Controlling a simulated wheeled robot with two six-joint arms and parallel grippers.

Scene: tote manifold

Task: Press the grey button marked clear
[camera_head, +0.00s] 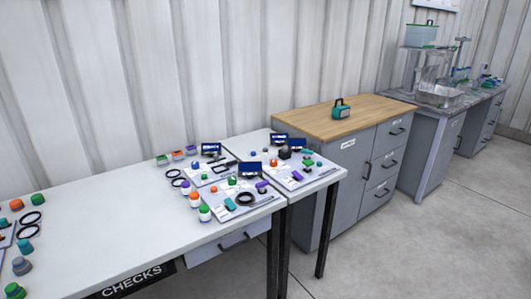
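No button with a readable "clear" mark shows; the print on the boards is too small to read. A grey knob-like piece (22,266) stands at the left edge of the long white table (110,225). A dark block-like piece (284,153) sits on the right-hand board (297,182), among small coloured pieces. I cannot tell if either one is a button. Neither of my grippers is in view.
Small dark screens (251,169), black rings (245,199) and coloured caps (204,213) crowd the table's right part. The table's middle is clear. A wood-topped grey cabinet (300,120) holds a teal device (341,110). A bench (425,100) with clear containers stands farther right.

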